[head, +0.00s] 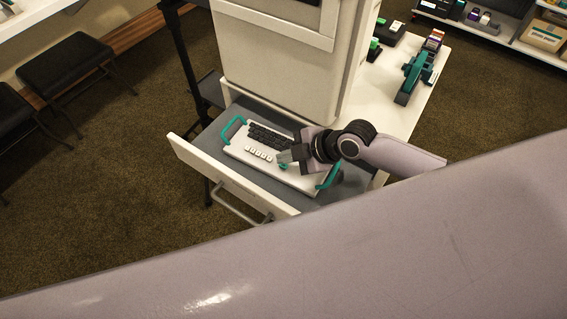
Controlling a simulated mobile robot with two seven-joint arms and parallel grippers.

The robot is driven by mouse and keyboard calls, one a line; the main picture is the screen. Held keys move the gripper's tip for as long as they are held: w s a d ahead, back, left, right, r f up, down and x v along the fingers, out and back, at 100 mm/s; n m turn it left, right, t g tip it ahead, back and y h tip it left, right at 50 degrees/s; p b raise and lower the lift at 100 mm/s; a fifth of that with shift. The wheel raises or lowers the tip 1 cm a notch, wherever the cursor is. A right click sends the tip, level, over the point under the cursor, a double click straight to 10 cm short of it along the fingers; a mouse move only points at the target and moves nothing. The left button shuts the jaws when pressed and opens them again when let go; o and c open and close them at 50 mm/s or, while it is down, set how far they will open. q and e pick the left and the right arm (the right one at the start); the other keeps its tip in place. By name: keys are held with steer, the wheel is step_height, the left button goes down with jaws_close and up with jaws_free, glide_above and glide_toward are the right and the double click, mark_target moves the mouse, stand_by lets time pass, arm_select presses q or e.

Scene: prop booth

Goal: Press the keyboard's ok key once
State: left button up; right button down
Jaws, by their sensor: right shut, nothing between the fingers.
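The keyboard (236,153) is a white slab with a teal handle at each end, lying in an open drawer. It has a block of black keys (268,138) at the back and a row of white keys (258,153) in front. My right gripper (283,157) is shut and empty, low over the keyboard's right half. A small teal spot shows by its fingertips; I cannot tell whether it is the ok key or whether the tips touch it. The gripper and wrist hide the keyboard's right part. My left gripper is not in view.
The pulled-out drawer (192,152) has raised walls around the keyboard and a bar handle. A pale cabinet (275,65) rises just behind it. A white counter (385,98) at the right holds a teal device (411,77). Black stools stand at the left. Carpet before the drawer is clear.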

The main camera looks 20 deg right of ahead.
mark_target(287, 167)
steer(key=shift+f+b, duration=0.3)
steer(key=shift+f, duration=0.1)
steer(key=shift+f+b, duration=0.3)
steer(key=shift+f, duration=0.05)
stand_by(0.4)
steer(key=shift+r, duration=0.1)
steer(key=shift+r+p, duration=0.7)
step_height(287, 167, up, 5)
steer(key=p, duration=0.4)
stand_by(0.3)
stand_by(0.8)
